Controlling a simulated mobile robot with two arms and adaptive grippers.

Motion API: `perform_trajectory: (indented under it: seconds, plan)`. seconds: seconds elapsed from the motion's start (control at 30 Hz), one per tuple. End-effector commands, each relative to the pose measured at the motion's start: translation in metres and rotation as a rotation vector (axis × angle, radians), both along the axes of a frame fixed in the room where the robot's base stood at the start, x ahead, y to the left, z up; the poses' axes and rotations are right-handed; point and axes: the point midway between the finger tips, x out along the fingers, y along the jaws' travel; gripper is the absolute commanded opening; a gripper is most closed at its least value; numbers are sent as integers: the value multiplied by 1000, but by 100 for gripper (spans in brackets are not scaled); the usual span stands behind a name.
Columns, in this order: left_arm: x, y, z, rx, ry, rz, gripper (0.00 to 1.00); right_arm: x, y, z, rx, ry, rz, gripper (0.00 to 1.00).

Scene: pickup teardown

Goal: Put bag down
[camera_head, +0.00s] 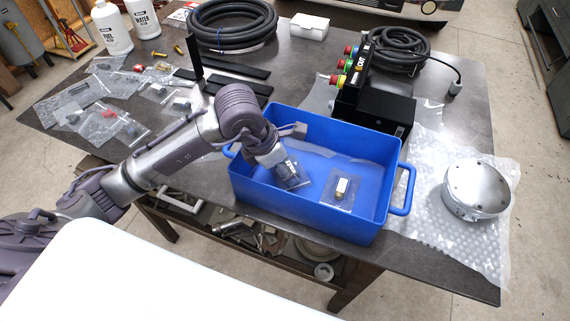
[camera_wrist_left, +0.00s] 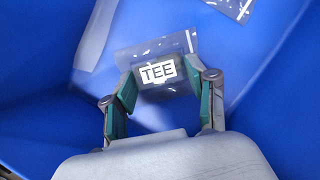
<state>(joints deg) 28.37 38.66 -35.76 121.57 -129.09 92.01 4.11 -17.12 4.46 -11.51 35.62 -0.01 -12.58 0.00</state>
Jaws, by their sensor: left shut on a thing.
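A small clear bag (camera_wrist_left: 157,72) with a dark part and a white "TEE" label is between the fingers of my left gripper (camera_wrist_left: 162,88). The fingers are shut on it. In the head view my left gripper (camera_head: 283,170) reaches down inside the blue bin (camera_head: 255,191), and the dark bag (camera_head: 291,176) shows beside it, above or at the bin floor; I cannot tell if it touches. A second clear bag (camera_head: 340,190) with a brass fitting and white label lies on the bin floor to the right. Its edge also shows at the top of the left wrist view (camera_wrist_left: 232,8). My right gripper is not in view.
The bin has side handles, the right one (camera_head: 405,190) near a round metal part (camera_head: 477,188) on bubble wrap (camera_head: 440,215). Several clear bags (camera_head: 100,122) lie on the table at left. A control box (camera_head: 372,105) and hoses (camera_head: 232,25) stand behind.

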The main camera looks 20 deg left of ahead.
Motion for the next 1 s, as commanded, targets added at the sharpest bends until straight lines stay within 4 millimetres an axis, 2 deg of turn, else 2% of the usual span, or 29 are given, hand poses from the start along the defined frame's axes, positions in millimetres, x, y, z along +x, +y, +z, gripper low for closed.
perform_trajectory:
  seconds: [0.1,0.13,0.27,0.67,0.77,1.0]
  plan:
    - [0,0,-4,0,0,0,29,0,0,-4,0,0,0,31]
    - [0,0,-2,0,0,0,62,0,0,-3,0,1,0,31]
    - [0,0,-1,0,0,0,82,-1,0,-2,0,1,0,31]
    - [0,1,3,0,-1,0,82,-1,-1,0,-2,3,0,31]
    - [-3,5,15,1,-5,0,82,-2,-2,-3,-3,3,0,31]
    - [-16,20,63,2,-8,0,82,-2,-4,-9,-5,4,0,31]
